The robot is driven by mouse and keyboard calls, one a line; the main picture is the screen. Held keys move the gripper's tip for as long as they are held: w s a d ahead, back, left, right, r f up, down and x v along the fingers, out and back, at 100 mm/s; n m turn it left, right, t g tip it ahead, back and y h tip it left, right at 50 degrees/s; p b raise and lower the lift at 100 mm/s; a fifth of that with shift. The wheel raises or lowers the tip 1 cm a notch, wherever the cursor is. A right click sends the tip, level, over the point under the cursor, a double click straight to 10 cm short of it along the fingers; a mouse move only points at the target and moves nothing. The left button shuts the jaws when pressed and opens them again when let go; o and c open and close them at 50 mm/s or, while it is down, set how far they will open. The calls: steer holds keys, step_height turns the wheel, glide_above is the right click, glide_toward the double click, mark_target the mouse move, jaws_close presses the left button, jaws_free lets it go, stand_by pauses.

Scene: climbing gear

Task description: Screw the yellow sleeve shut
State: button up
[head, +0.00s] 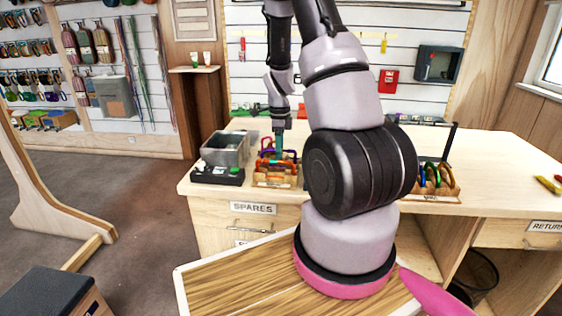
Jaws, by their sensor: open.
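My arm reaches over the workbench (225,178). My gripper (279,150) points down, open, over a wooden rack (275,182) of coloured carabiners. A purple carabiner (266,153) stands up at the back of this rack, beside the fingertips. Orange, red and green pieces sit in front of it. I cannot make out a yellow sleeve at this size. I cannot tell whether the fingers touch anything.
A grey bin (225,150) and a black tray (217,176) stand left of the rack. Another carabiner rack (438,190) is to the right, partly behind my arm. A yellow item (547,184) lies at the far right, with clear bench before it.

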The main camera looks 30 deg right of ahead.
steer(key=shift+w+d, duration=0.2)
steer(key=shift+w, duration=0.05)
steer(key=shift+r, duration=0.2)
steer(key=shift+r, duration=1.25)
steer(key=shift+s+a, duration=0.45)
steer(key=shift+s, duration=0.15)
steer(key=shift+f, duration=1.45)
steer(key=shift+a, duration=0.1)
